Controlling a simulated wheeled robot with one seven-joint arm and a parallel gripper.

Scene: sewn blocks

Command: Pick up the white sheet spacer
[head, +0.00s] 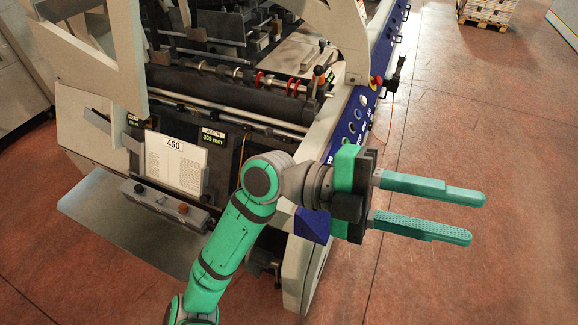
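My gripper (476,218) points to the right over the bare floor, beyond the machine's right side. Its two green fingers are apart with nothing between them. I cannot pick out a white sheet spacer for certain. The one white sheet-like thing is a printed white sheet (176,160) with a "460" label at its top. It stands upright against the dark front panel of the machine, left of my arm and well away from my gripper. Nothing covers its front.
The large machine (240,100) with rollers and red rings fills the upper left and middle. A grey control bar (165,205) and a metal plate (115,225) jut out below the sheet. A loaded pallet (488,12) stands far back. The floor at right is clear.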

